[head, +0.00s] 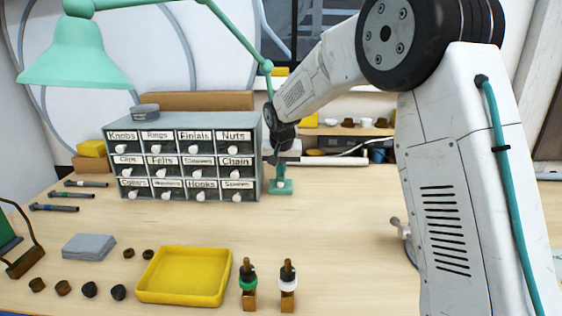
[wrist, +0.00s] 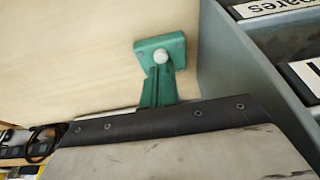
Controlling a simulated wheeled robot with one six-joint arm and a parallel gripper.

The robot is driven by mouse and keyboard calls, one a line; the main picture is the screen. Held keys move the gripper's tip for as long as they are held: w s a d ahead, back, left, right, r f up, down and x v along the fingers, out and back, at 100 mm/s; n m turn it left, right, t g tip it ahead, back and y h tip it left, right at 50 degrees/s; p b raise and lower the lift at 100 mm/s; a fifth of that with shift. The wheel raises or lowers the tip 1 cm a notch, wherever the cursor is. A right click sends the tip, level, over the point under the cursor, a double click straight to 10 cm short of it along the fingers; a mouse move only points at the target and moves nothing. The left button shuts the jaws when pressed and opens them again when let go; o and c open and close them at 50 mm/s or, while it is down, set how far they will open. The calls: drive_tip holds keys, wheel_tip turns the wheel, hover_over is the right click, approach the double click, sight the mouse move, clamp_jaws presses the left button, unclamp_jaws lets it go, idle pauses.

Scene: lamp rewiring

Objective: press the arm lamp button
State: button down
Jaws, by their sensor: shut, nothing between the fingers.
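The arm lamp is mint green. Its shade (head: 75,60) hangs at the upper left of the head view, and its jointed arm runs right and down behind the drawer cabinet's right end. Its green base (head: 271,188) stands on the bench beside the cabinet and carries a round white button (head: 281,184). In the wrist view the base (wrist: 143,47) and white button (wrist: 160,57) show clearly, uncovered. My gripper (head: 277,158) is shut and empty, above and apart from the button. The wrist view's lower part is filled by a dark-edged grey plate; the fingertips cannot be made out there.
The labelled drawer cabinet (head: 187,129) stands close left of the lamp base. A yellow tray (head: 185,299), two lamp sockets (head: 248,282) (head: 288,286) and small knobs lie at the front. Tools (head: 68,194) lie at left. The bench between the base and tray is clear.

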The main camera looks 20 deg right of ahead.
sight(281, 186)
drive_tip(key=shift+x, duration=1.55)
drive_tip(key=shift+f, duration=0.1)
drive_tip(key=shift+s+f, duration=0.15)
drive_tip(key=shift+f, duration=0.8)
drive_tip(key=d+v, duration=0.1)
drive_tip(key=v, duration=0.9)
drive_tip(key=shift+a+r, duration=0.4)
drive_tip(key=shift+a, duration=0.05)
